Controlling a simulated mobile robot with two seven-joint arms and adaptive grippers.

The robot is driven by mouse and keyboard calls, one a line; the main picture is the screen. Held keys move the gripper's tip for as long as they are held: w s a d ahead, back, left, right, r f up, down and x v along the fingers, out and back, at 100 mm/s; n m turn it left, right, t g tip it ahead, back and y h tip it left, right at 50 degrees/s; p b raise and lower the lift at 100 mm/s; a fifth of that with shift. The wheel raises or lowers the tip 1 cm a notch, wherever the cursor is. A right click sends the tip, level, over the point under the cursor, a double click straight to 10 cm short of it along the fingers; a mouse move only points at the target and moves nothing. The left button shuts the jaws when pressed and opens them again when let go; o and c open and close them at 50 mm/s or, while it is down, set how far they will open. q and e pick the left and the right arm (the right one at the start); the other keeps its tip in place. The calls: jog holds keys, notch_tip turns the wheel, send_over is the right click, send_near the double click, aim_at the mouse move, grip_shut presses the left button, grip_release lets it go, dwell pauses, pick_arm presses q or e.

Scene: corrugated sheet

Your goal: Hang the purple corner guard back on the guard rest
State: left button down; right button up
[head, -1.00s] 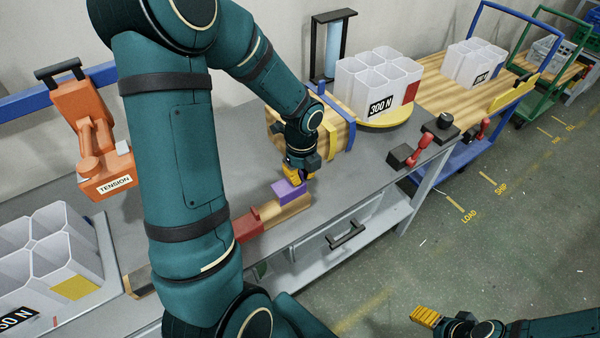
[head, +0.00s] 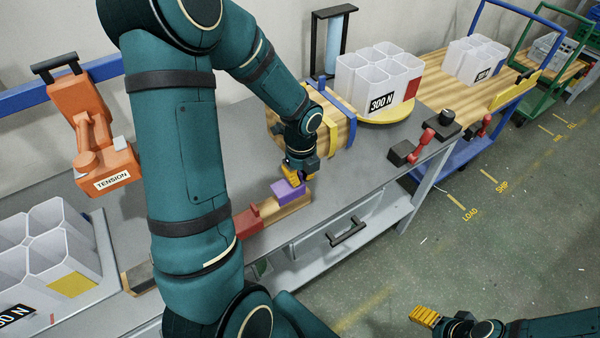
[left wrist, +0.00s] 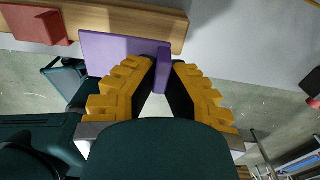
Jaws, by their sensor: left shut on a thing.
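The purple corner guard (head: 287,190) is at the wooden guard rest (head: 291,207), near the bench's front edge. My left gripper (head: 296,176) is shut on the guard from above. In the left wrist view, the yellow fingers (left wrist: 163,66) close on one face of the purple guard (left wrist: 112,52), and its broad face overlaps the edge of the wooden rest (left wrist: 135,22). I cannot tell whether the guard bears on the rest. My right gripper (head: 425,316) shows at the lower right, over the floor and away from the guard; its finger gap is unclear.
A red corner guard (head: 247,222) sits on the rest just left of the purple one. A strapped wooden bundle (head: 338,130) lies behind my left gripper. A white celled container (head: 378,80) stands on a yellow disc. An orange TENSION tool (head: 90,130) is at left.

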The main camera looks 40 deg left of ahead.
pick_arm(q)
jog(key=shift+f+b, duration=0.9)
jog(key=shift+f, duration=0.65)
jog(key=shift+f+b, duration=0.75)
jog(key=shift+f, duration=0.4)
jog(key=c, duration=0.5)
grip_release()
jog(key=shift+c, duration=0.2)
jog(key=shift+r+p, duration=0.15)
jog(key=shift+p, duration=0.2)
